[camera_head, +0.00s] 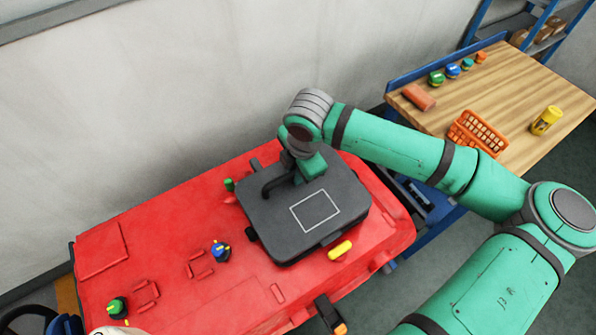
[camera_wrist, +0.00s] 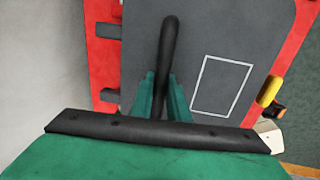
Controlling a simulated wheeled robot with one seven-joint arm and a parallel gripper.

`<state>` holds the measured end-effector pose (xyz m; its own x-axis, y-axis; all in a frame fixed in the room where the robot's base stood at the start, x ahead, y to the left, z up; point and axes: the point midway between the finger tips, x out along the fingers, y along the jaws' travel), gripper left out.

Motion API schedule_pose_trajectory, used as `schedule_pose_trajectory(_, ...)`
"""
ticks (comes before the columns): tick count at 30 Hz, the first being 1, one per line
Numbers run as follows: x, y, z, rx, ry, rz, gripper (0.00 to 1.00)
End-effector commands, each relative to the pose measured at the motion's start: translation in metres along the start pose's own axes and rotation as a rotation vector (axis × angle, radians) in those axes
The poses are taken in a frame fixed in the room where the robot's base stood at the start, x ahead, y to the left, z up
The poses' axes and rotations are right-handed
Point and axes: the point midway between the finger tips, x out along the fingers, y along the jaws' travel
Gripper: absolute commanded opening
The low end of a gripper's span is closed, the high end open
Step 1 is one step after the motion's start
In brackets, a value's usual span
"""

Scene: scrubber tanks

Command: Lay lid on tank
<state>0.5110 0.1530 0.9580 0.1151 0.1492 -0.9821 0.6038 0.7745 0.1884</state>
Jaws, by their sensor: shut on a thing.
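The dark grey lid (camera_head: 318,208) has a white rectangle outline and a black handle (camera_head: 276,180). It lies over the right part of the red tank (camera_head: 190,225) in the head view. In the wrist view the lid (camera_wrist: 218,40) fills the middle, and its handle (camera_wrist: 168,50) runs up between the green fingers. My gripper (camera_wrist: 160,95) is shut on the handle. In the head view my gripper (camera_head: 296,172) is over the lid's back part. The tank opening is hidden under the lid. I cannot tell whether the lid rests flat or hovers slightly.
A yellow piece (camera_head: 340,250) sits by the lid's front edge. A green knob (camera_head: 229,185), a blue knob (camera_head: 220,251) and another green knob (camera_head: 117,307) stand on the tank. A wooden table (camera_head: 480,90) with an orange basket (camera_head: 478,133) is at the right. A wall runs behind the tank.

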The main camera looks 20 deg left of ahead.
Motion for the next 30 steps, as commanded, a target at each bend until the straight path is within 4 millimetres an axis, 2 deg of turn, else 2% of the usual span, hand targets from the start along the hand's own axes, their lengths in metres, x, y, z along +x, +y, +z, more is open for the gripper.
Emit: schedule_pose_trajectory(30,0.01,-0.006,0.004,0.0,-0.001,0.0,0.0)
